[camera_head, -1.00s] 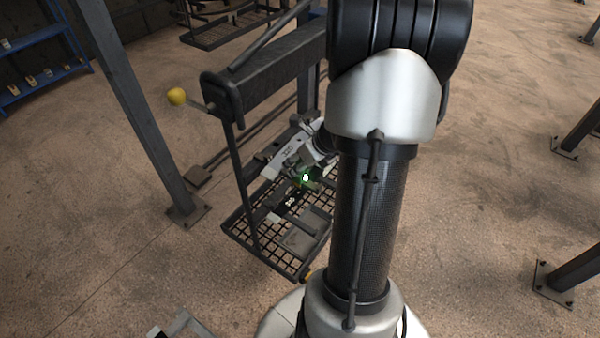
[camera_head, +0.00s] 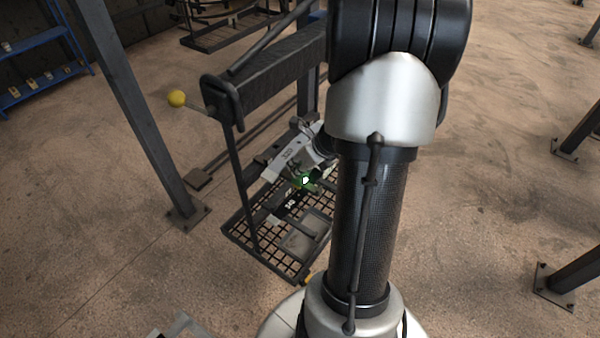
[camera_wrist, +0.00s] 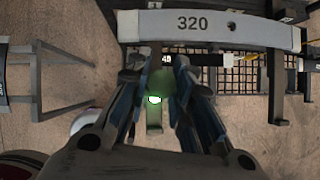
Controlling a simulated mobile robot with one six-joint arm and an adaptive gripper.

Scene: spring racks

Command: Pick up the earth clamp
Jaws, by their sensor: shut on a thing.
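The earth clamp (camera_wrist: 157,86) is a greenish piece with a bright glowing spot, between my two fingers in the wrist view. My gripper (camera_wrist: 158,65) is shut on it. The fingers hide its sides, and its lower part hangs toward the bottom of that picture. In the head view the clamp (camera_head: 305,181) shows as a small green patch with a white spot, above the mesh tray (camera_head: 250,229). My arm hides much of the gripper there. I cannot tell whether the clamp touches anything below.
A pale bar marked 320 (camera_wrist: 250,29) crosses just beyond my fingertips. A dark rack frame with a yellow ball knob (camera_head: 177,98) stands at the left of my arm, beside a steel post (camera_head: 140,120). A blue shelf (camera_head: 40,85) is far left.

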